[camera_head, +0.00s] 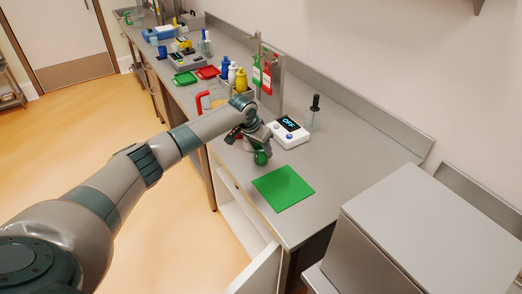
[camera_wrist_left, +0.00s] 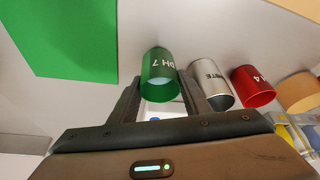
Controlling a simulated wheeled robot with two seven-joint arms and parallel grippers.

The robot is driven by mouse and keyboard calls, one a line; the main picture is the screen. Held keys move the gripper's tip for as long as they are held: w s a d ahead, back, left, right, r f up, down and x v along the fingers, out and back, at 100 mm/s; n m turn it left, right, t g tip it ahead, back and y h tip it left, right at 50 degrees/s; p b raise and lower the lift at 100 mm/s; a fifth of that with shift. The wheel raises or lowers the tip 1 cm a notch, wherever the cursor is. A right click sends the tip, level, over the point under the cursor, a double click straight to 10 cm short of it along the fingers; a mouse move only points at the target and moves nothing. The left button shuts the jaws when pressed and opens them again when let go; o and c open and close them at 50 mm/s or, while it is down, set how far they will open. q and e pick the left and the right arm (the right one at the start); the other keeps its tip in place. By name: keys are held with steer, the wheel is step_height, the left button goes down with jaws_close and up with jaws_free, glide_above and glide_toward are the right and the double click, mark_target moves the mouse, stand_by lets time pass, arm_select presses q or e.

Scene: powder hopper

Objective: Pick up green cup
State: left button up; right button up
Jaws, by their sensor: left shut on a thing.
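The green cup (camera_head: 261,157) is at the counter's front edge in the head view, partly covered by my left gripper (camera_head: 257,145). In the left wrist view the green cup (camera_wrist_left: 158,70) carries a "pH 7" label and sits between the two fingers. My left gripper (camera_wrist_left: 157,95) is shut on it. I cannot tell whether the cup touches the counter. My right gripper is not in view.
A green mat (camera_head: 284,188) lies in front on the counter. A white device (camera_head: 288,133) reading "OFF" stands behind the cup. A silver cup (camera_wrist_left: 210,84) and a red cup (camera_wrist_left: 252,86) stand beside the green one. A cabinet door (camera_head: 258,273) hangs open below.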

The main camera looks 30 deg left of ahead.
arm_select(q)
steer(key=shift+r, duration=0.15)
steer(key=shift+r+b, duration=1)
steer(key=shift+r, duration=0.6)
steer(key=s+d+r+b, duration=0.4)
steer(key=d+r, duration=0.3)
steer(key=d, duration=0.3)
steer(key=shift+s+d, duration=0.25)
steer(key=shift+s, duration=0.15)
steer(key=shift+r, duration=0.1)
steer(key=shift+s+d, duration=0.1)
steer(key=shift+s, duration=0.05)
steer(key=s+d+f+n+b, duration=0.1)
steer(key=s+d, duration=0.5)
steer(key=s, duration=1.1)
steer(key=shift+s+d+f+n+y+b, duration=0.2)
steer(key=shift+n+y+b, duration=0.25)
steer(key=shift+b, duration=0.45)
steer(key=shift+w, duration=0.1)
stand_by(0.6)
